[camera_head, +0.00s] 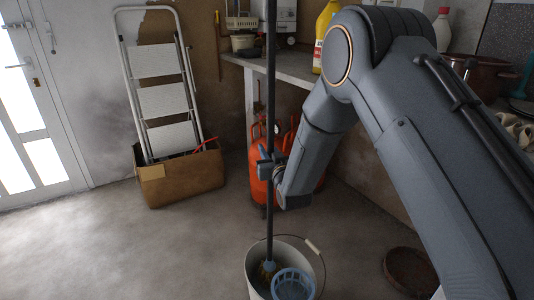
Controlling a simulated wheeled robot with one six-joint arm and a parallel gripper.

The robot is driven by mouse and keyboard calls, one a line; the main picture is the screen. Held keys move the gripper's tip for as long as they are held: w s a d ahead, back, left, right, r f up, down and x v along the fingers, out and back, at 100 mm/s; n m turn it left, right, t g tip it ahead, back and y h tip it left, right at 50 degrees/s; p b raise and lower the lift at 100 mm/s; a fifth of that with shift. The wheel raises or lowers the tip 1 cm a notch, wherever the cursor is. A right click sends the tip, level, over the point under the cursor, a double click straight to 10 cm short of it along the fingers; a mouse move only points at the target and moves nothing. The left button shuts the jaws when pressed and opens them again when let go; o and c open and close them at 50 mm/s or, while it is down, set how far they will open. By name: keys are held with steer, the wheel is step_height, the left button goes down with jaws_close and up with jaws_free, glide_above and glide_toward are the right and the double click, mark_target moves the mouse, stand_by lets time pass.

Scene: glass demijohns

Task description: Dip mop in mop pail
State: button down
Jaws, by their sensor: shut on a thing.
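My gripper (267,165) is shut on the dark, upright handle of the mop (270,95), roughly at the middle of its visible length. The handle runs from the top edge of the picture down to the pail. The mop's head (267,270) is inside the light-coloured mop pail (257,284), to the left of a blue wringer basket (292,284) in the pail. The lower part of the pail is cut off by the bottom edge. I cannot tell how deep the head sits. The pail's wire handle has a pale grip at its upper right.
Orange gas bottles (261,185) stand behind the mop under a counter (290,66). A cardboard box (182,178) and a white step ladder (165,100) stand at the back left. A brown round dish (408,268) lies at right. The floor at left is clear.

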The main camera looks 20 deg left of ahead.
step_height(320, 180, up, 24)
steer(key=p, duration=1.1)
stand_by(0.9)
stand_by(0.9)
